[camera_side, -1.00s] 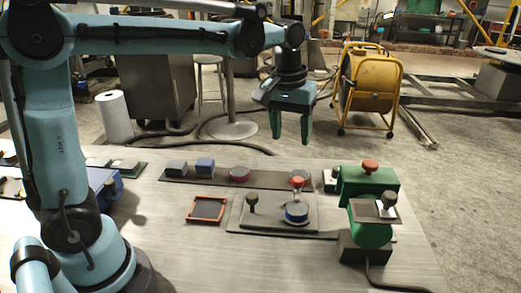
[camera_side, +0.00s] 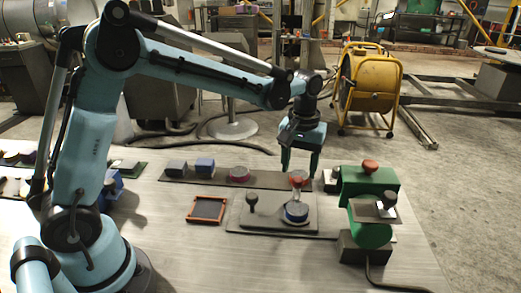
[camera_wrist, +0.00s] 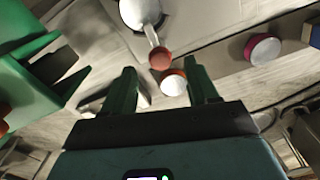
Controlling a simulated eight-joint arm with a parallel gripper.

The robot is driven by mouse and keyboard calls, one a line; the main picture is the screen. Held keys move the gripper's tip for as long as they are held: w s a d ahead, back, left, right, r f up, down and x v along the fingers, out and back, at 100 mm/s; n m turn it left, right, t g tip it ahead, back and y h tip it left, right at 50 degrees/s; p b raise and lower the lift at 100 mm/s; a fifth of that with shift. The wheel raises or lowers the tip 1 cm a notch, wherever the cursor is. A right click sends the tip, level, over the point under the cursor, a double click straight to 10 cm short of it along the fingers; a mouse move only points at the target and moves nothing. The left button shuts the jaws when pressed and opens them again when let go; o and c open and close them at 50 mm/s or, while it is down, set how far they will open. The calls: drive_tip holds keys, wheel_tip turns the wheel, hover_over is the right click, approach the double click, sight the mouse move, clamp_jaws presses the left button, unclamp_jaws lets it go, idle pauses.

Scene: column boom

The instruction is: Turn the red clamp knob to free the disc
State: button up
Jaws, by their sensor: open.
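In the wrist view the red knob (camera_wrist: 160,58) shows just beyond the fingertips, joined by the arm to the round, silver-topped disc (camera_wrist: 140,12). My gripper (camera_side: 300,172) is open and points down, its green fingers above and behind the knob in the side view. In the wrist view the fingers of my gripper (camera_wrist: 163,74) are apart with nothing clasped.
A green fixture with a red knob (camera_side: 370,167) stands close on the right. A black-topped peg (camera_side: 252,199) rises left of the disc. A pink disc (camera_side: 239,174) and a blue block (camera_side: 204,167) sit on the back strip. An orange-rimmed tray (camera_side: 207,209) lies left.

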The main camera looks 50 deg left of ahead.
sight(298, 179)
drive_tip(key=shift+f, duration=1.7)
drive_tip(key=shift+c, duration=0.3)
drive_tip(key=c, duration=1)
